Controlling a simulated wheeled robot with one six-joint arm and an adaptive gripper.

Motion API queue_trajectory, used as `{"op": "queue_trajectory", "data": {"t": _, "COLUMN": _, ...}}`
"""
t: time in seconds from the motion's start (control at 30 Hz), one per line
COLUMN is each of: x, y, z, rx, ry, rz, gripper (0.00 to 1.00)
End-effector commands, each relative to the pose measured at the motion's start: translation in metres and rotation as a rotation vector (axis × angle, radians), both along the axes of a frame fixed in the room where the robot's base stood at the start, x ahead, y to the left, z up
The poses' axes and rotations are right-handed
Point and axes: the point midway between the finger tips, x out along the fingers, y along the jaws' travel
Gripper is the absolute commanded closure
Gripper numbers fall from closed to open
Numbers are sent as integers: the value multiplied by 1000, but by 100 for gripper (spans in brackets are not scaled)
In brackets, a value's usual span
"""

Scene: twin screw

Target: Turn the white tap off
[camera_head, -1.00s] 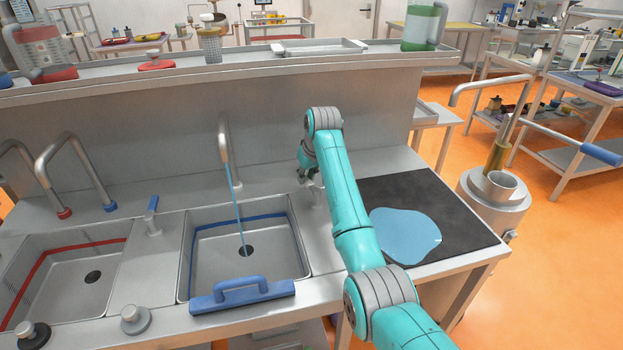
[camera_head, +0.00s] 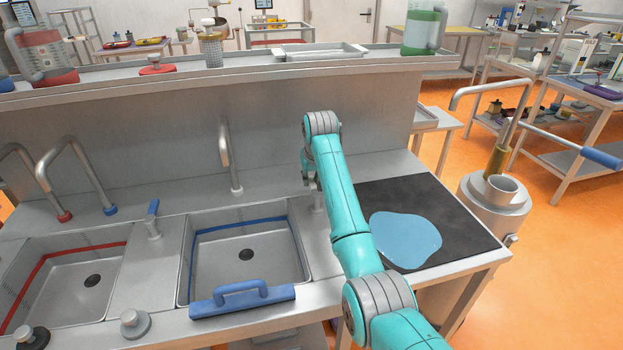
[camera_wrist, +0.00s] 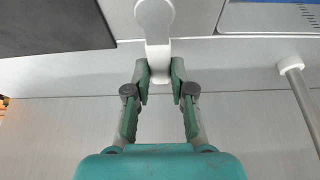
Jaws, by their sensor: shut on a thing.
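The white tap (camera_wrist: 155,20) shows in the wrist view as a round body with a short white lever pointing toward my gripper. My gripper (camera_wrist: 159,76) is shut on the end of this lever, one green finger on each side. In the head view my arm hides most of the tap beside the right sink, and the gripper is largely hidden too. The bent spout (camera_head: 226,160) behind the right sink (camera_head: 245,255) has no water coming from it.
A tap with a blue lever (camera_head: 153,215) stands between the two sinks. A blue-handled bar (camera_head: 242,300) lies across the right sink's front edge. A black mat (camera_head: 455,205) with a blue flat patch (camera_head: 405,238) lies right of my arm. A shelf (camera_head: 240,66) runs behind.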

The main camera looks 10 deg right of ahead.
Motion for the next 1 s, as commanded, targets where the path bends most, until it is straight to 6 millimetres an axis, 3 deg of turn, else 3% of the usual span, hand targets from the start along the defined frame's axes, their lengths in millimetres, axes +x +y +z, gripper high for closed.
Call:
{"op": "queue_trajectory", "data": {"t": 0.03, "x": 0, "y": -2, "z": 0, "rx": 0, "ry": 1, "rz": -4, "gripper": 70}}
{"op": "queue_trajectory", "data": {"t": 0.1, "x": 0, "y": -2, "z": 0, "rx": -1, "ry": 1, "rz": -4, "gripper": 52}}
{"op": "queue_trajectory", "data": {"t": 0.53, "x": -2, "y": -1, "z": 7, "rx": 0, "ry": -2, "rz": -1, "gripper": 52}}
{"op": "queue_trajectory", "data": {"t": 1.0, "x": -35, "y": -3, "z": 84, "rx": 0, "ry": -2, "rz": -1, "gripper": 52}}
